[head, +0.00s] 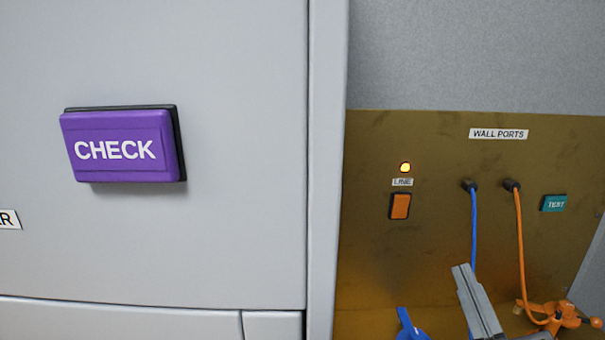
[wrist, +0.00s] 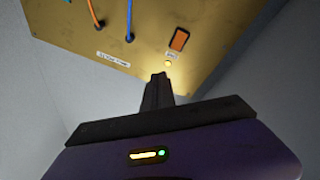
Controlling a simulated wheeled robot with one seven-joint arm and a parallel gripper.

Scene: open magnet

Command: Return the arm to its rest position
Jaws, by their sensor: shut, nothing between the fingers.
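My gripper (wrist: 160,78) shows in the wrist view with its dark fingers together and nothing between them. The fingers point toward the brass-coloured wall ports panel (head: 440,240), which also shows at the top of the wrist view (wrist: 215,50). In that view the fingertips appear just below the lit yellow lamp (wrist: 168,63), and I see no contact with the panel. In the head view a grey bar with a lengthwise groove (head: 478,302) rises from the bottom edge; I cannot tell whether it is part of my gripper.
A blue cable (head: 473,230) and an orange cable (head: 520,250) hang from the panel's ports. An orange switch (head: 400,206) sits under the lamp (head: 405,167), with a teal TEST button (head: 554,203) at right. A purple CHECK button (head: 122,146) juts from the grey cabinet (head: 240,230).

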